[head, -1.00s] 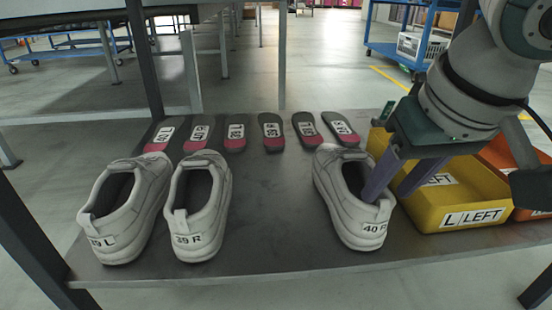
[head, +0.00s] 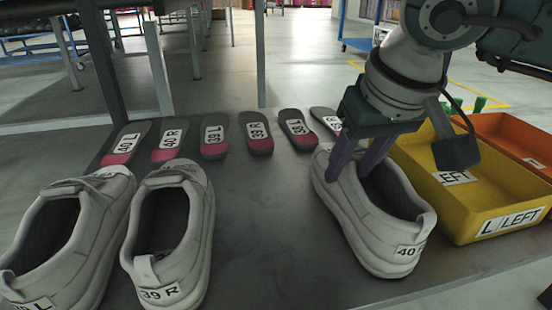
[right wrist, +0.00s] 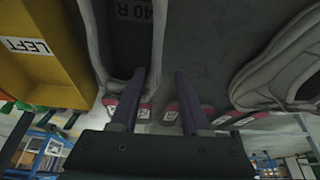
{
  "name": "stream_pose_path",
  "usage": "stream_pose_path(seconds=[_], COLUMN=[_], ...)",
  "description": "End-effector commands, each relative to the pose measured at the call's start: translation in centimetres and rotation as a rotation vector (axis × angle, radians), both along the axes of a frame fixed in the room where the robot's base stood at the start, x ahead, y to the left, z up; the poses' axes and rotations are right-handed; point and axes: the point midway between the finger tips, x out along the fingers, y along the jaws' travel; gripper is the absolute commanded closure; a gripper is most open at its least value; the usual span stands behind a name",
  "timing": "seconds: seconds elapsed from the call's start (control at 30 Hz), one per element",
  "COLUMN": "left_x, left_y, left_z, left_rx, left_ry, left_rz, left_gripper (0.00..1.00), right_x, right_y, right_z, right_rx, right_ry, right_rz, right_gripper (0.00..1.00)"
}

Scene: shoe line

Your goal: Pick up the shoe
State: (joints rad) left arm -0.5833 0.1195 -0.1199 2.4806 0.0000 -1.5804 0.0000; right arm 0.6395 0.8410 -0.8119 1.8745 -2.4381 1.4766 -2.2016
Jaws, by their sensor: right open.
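The white shoe marked 40 (head: 385,232) stands on the table at the right in the head view, heel toward me. My right gripper (head: 350,176) points down at its left side, near the front of the opening. The gripper is open. In the right wrist view, one finger is over the opening and the other is outside the wall of the shoe (right wrist: 158,40), so the gripper (right wrist: 160,73) straddles that wall. Whether the fingers touch it, I cannot tell. A left shoe (head: 72,245) and a shoe marked 39 R (head: 190,250) stand at the left. My left gripper is out of view.
Several labelled insoles, such as 40 R (head: 170,138), lie in a row at the table's far edge. A yellow bin (head: 470,205) marked LEFT stands close right of the 40 shoe, with an orange bin (head: 520,140) beyond. The table (head: 270,220) is bare between the shoes.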

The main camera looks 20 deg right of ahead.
Motion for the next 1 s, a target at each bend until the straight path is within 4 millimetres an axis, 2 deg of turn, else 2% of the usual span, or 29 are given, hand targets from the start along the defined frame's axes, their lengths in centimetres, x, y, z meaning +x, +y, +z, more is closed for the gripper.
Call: stream_pose_path(seconds=[0.03, 0.13, 0.47, 0.87, 1.0], left_x=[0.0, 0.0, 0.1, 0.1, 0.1], left_y=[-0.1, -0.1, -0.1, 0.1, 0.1], left_z=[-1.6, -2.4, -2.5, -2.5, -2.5], left_rx=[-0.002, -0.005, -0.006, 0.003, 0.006], left_ry=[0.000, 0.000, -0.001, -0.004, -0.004], left_rz=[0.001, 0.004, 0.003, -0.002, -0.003], left_gripper=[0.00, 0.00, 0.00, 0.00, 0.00], right_x=[0.4, 0.9, 1.2, 1.2, 1.2], right_y=[-0.1, -0.2, -0.3, -0.3, -0.3], right_z=[-1.5, -2.5, -2.6, -2.6, -2.6], right_rx=[0.001, 0.001, 0.001, 0.001, 0.001], right_ry=[0.001, 0.001, 0.001, 0.001, 0.001], right_rz=[-0.001, 0.000, 0.001, 0.001, 0.001], right_gripper=[0.54, 0.54, 0.54, 0.99, 1.00])
